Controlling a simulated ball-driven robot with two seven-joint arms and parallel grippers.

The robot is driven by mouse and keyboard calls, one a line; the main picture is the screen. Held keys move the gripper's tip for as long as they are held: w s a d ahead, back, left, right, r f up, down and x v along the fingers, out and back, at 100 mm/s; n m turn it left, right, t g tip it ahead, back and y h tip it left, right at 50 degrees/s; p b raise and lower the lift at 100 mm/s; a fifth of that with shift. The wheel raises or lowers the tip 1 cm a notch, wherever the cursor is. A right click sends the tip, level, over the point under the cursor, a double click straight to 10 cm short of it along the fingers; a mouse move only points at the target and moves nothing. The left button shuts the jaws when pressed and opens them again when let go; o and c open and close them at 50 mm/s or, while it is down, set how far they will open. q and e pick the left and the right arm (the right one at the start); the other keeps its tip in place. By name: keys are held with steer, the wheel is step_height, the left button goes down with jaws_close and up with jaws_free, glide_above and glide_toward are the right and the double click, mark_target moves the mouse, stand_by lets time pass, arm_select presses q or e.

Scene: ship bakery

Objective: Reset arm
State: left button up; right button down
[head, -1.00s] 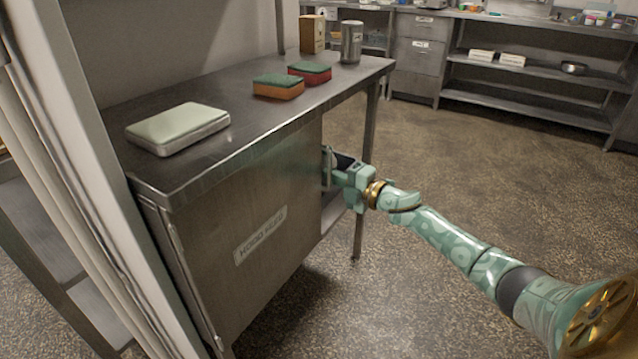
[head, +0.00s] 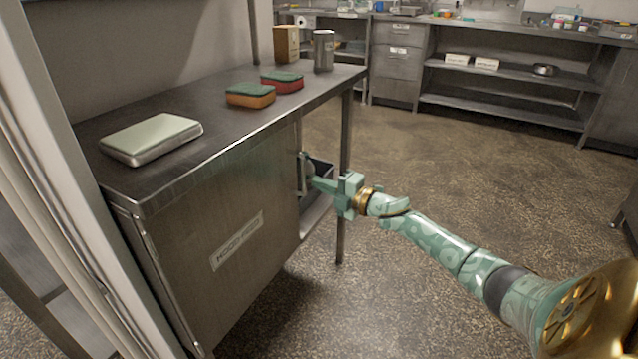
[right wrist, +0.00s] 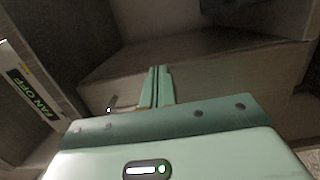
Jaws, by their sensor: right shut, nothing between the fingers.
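My right arm (head: 440,240) reaches in from the right in the head view. Its gripper (head: 312,183) is at the right edge of the steel cabinet door (head: 210,225), close to the door's handle (head: 304,170). In the right wrist view the gripper's fingers (right wrist: 157,86) are together with nothing between them. Whether the gripper touches the door or handle is unclear. My left gripper is not in view.
The steel table (head: 185,115) carries a scale (head: 152,138), two sponges (head: 250,95), a metal canister (head: 323,50) and a brown box (head: 286,44). A dark bin (head: 322,168) shows inside the cabinet opening. Open floor (head: 430,150) lies right of it, before a back counter (head: 500,95).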

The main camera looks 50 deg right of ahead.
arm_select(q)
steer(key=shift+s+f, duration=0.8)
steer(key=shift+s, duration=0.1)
arm_select(e)
steer(key=s+d, duration=0.4)
steer(key=d, duration=0.4)
steer(key=shift+d, duration=0.15)
